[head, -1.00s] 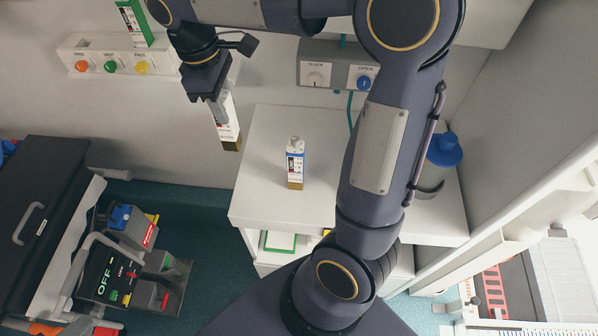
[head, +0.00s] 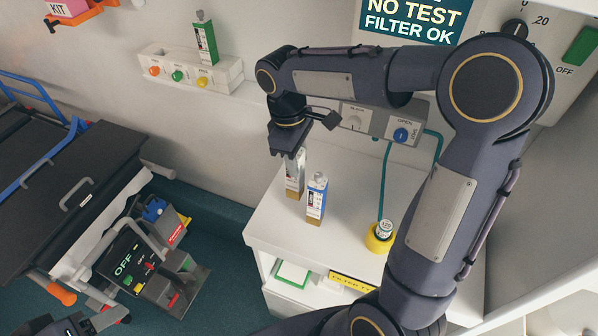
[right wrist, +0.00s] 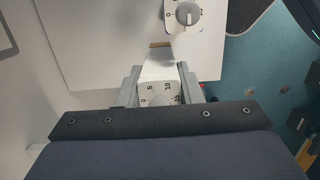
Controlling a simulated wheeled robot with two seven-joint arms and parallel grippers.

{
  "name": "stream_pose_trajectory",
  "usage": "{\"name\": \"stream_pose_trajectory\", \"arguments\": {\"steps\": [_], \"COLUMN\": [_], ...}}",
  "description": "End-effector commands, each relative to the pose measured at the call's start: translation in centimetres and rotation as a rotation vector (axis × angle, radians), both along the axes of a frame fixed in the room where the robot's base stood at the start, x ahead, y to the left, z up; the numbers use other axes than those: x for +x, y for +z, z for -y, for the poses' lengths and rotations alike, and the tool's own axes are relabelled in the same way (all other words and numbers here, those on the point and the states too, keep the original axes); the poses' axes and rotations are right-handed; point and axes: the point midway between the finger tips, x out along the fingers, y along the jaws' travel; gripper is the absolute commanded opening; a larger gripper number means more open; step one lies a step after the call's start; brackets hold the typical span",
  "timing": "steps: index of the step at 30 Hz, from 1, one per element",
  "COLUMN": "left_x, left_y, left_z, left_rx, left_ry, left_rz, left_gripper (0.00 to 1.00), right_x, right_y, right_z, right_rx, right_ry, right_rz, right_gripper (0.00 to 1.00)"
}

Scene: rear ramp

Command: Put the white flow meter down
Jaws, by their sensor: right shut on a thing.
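The white flow meter (head: 294,181), a tall narrow white block with a brownish base, hangs upright below my right gripper (head: 290,153). The gripper is shut on its upper part. In the right wrist view the meter's dial face (right wrist: 159,93) shows between the fingers of the gripper (right wrist: 159,85). Its base is at the left part of the white counter top (head: 275,220); I cannot tell whether it touches. A similar meter with a blue label (head: 316,199) stands upright on the counter just to its right. My left gripper is not in view.
A yellow ring holder with a small white-topped item (head: 380,238) is on the counter to the right. A wall panel with knobs (head: 385,122) is behind. A green meter (head: 205,42) stands on a wall unit at left. The counter's front left is clear.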

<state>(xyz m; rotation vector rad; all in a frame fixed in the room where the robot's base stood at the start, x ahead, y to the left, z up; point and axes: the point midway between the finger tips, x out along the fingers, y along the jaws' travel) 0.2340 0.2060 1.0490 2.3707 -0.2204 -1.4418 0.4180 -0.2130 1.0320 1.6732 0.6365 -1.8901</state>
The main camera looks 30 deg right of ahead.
Motion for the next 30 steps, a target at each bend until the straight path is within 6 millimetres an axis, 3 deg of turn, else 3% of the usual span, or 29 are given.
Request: {"name": "stream_pose_trajectory", "arguments": {"steps": [8, 20, 21, 26, 30], "left_x": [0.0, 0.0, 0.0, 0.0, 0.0], "left_y": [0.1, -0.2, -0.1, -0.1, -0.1], "left_z": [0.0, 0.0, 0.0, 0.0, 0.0], "left_rx": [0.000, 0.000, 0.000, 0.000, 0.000], "left_ry": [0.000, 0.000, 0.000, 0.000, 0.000], "left_rz": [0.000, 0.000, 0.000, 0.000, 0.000], "left_gripper": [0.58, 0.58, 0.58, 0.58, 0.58], "right_x": [-0.1, 0.0, 0.0, 0.0, 0.0], "right_y": [-3.4, -4.1, -4.1, -4.0, -4.0], "right_z": [0.0, 0.0, 0.0, 0.0, 0.0], "right_rx": [0.000, 0.000, 0.001, 0.001, 0.000], "right_ry": [0.000, 0.000, 0.000, 0.000, 0.000], "right_rz": [-0.001, 0.001, 0.001, 0.001, 0.000], "right_gripper": [0.00, 0.00, 0.35, 0.54, 0.54]}}
